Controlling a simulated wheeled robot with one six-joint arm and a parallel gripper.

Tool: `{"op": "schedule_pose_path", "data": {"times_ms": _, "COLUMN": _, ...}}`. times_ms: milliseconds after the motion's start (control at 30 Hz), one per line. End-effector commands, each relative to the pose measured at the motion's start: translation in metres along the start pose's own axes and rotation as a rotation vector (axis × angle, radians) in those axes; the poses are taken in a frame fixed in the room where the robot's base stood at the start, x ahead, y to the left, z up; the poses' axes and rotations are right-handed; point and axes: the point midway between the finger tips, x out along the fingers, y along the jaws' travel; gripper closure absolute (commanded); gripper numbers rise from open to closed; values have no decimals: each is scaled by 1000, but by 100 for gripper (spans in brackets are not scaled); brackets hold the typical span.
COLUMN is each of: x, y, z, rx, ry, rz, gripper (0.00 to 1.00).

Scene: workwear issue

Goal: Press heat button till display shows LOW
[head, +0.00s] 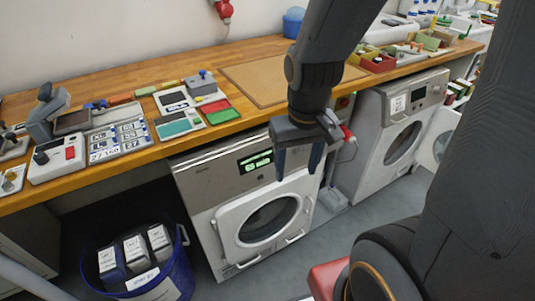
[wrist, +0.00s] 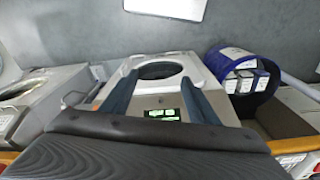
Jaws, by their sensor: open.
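A silver front-loading machine (head: 210,187) stands under the wooden worktop, its round door (head: 265,220) closed. Its dark panel carries a lit green display (head: 257,160); the characters are too small to read. The machine also shows in the wrist view (wrist: 180,62), with the green display (wrist: 162,113) partly between my fingers. My gripper (head: 298,175) is open and empty, pointing down in front of the panel's right part in the head view. It also shows in the wrist view (wrist: 161,80). I cannot tell whether a finger touches the panel. The heat button cannot be made out.
The worktop (head: 240,62) above holds trays, devices and a tan board (head: 250,82). A blue bin (head: 180,275) with several packages stands on the floor at left. A second machine (head: 370,125) stands at right.

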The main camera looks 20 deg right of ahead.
Motion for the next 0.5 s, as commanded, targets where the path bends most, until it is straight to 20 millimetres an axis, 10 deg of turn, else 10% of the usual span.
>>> {"op": "schedule_pose_path", "data": {"times_ms": 100, "x": 0, "y": 0, "z": 0, "rx": 0, "ry": 0, "rz": 0, "gripper": 49}}
{"op": "schedule_pose_path", "data": {"times_ms": 400, "x": 0, "y": 0, "z": 0, "rx": 0, "ry": 0, "rz": 0, "gripper": 99}}
{"op": "schedule_pose_path", "data": {"times_ms": 500, "x": 0, "y": 0, "z": 0, "rx": 0, "ry": 0, "rz": 0, "gripper": 100}}
